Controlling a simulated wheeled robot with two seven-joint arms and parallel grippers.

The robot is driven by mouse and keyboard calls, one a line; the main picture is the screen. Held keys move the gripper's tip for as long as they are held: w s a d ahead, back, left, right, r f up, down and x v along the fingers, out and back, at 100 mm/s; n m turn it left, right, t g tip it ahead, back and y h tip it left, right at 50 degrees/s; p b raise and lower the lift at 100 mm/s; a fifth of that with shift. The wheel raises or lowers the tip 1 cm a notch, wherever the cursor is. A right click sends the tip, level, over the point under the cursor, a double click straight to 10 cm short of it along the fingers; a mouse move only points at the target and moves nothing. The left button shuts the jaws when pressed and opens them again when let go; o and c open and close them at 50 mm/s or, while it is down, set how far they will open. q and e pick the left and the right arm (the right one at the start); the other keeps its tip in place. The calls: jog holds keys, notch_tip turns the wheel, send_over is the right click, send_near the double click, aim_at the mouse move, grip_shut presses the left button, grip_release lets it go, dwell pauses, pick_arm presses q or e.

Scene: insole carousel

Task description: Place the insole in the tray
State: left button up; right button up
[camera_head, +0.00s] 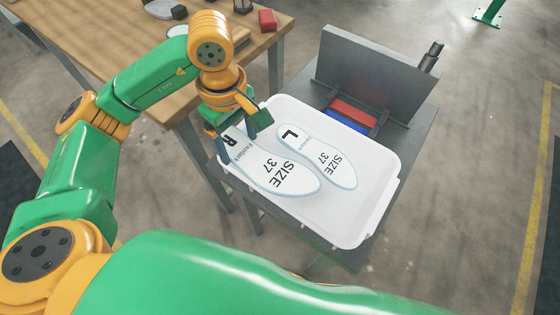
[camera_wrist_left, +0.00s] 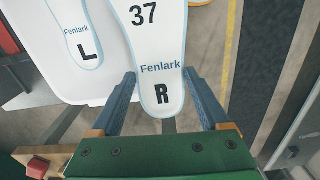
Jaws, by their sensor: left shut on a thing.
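The white insole marked R, size 37 (camera_head: 285,172), is held at its heel by my left gripper (camera_head: 241,126). It hangs over the left part of the white tray (camera_head: 348,228) and looks raised above it; the exact height is unclear. In the left wrist view my left gripper (camera_wrist_left: 159,85) has one finger on each side of the R heel (camera_wrist_left: 150,50). The insole marked L, size 37 (camera_head: 330,160), lies in the tray beside it and also shows in the left wrist view (camera_wrist_left: 75,30). My right gripper is out of view.
The tray rests on a grey stand (camera_head: 415,125) with an upright grey panel (camera_head: 375,75) behind. Red (camera_head: 352,112) and blue (camera_head: 347,122) blocks sit between panel and tray. A wooden table (camera_head: 130,30) with a red box (camera_head: 267,20) stands at the back left.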

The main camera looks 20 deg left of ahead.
aim_at(269, 156)
pick_arm(q)
jog(key=d+f, duration=0.2)
jog(key=w+d+f, duration=0.1)
jog(key=d+f, duration=0.1)
jog(key=d, duration=0.1)
jog(key=shift+w+d+f+p, duration=0.15)
jog(key=shift+d+f+p, duration=0.1)
jog(key=shift+f+p, duration=0.1)
jog(key=f, duration=0.2)
jog(key=d+f+p, duration=0.1)
jog(key=f, duration=0.1)
jog(key=shift+w+d+f, duration=0.15)
jog(key=shift+d+f, duration=0.05)
jog(key=shift+f, duration=0.45)
jog(key=o, duration=1.1)
jog(key=shift+c, duration=0.2)
jog(key=shift+r, duration=0.4)
notch_tip(269, 156, up, 12)
jog(key=shift+f+b, duration=0.2)
jog(key=shift+b, duration=0.1)
